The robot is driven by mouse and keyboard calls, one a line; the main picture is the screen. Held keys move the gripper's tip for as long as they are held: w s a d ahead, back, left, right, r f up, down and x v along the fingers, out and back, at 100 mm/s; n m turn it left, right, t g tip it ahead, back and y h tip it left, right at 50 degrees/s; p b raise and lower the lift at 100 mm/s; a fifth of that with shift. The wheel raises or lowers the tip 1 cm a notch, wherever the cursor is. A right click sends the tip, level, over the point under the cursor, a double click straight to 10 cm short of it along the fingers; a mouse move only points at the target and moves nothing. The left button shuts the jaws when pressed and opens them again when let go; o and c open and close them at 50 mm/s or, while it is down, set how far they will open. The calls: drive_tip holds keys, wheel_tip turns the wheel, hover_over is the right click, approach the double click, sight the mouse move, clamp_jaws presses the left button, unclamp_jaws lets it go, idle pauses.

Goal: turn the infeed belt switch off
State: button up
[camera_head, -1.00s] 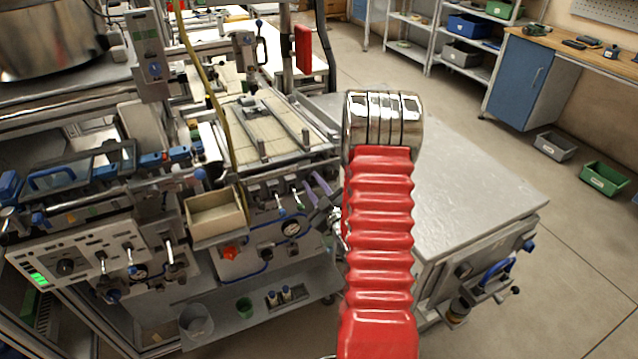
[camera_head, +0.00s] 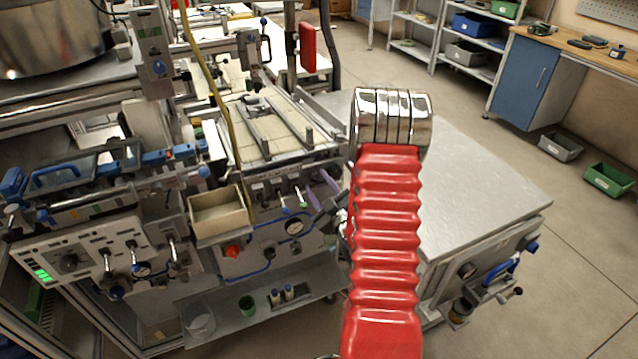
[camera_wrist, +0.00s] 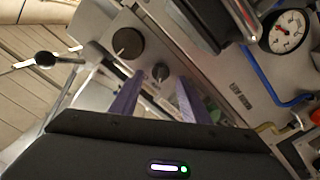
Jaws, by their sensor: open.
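My gripper (camera_wrist: 159,80) is open. Its two purple fingers point at a grey machine panel (camera_wrist: 205,75) in the wrist view. A small dark knob (camera_wrist: 160,72) shows between the fingertips, and a larger dark knob (camera_wrist: 127,42) sits up and left of it. I cannot tell whether the fingers touch the panel, or which control is the infeed belt switch. In the head view my gripper (camera_head: 330,183) is beside the right end of the machine's front panel (camera_head: 262,220), partly hidden by my red arm. Levers (camera_head: 302,198) stand on that panel.
A pressure gauge (camera_wrist: 287,31) and a blue hose (camera_wrist: 255,75) lie right of the knobs. A beige bin (camera_head: 218,214) and a red knob (camera_head: 232,250) are left of my gripper in the head view. A metal-topped cart (camera_head: 480,190) stands to the right.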

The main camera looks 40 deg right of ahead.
drive_tip(key=v, duration=1.2)
drive_tip(key=shift+s, duration=0.3)
drive_tip(key=shift+a, duration=0.15)
drive_tip(key=s+d+f+m+g+y, duration=0.1)
drive_tip(key=s+f+m+g, duration=0.5)
drive_tip(key=f+g, duration=0.7)
drive_tip(key=s+a+r+n+y, duration=0.1)
drive_tip(key=s+a+r+y, duration=0.1)
drive_tip(key=a+r, duration=1.4)
drive_tip(key=s+a+r+n+t+y, duration=0.1)
drive_tip(key=s+a+r+y, duration=0.1)
drive_tip(key=a+r, duration=1.4)
drive_tip(key=shift+s, duration=0.65)
drive_tip(key=shift+a, duration=0.1)
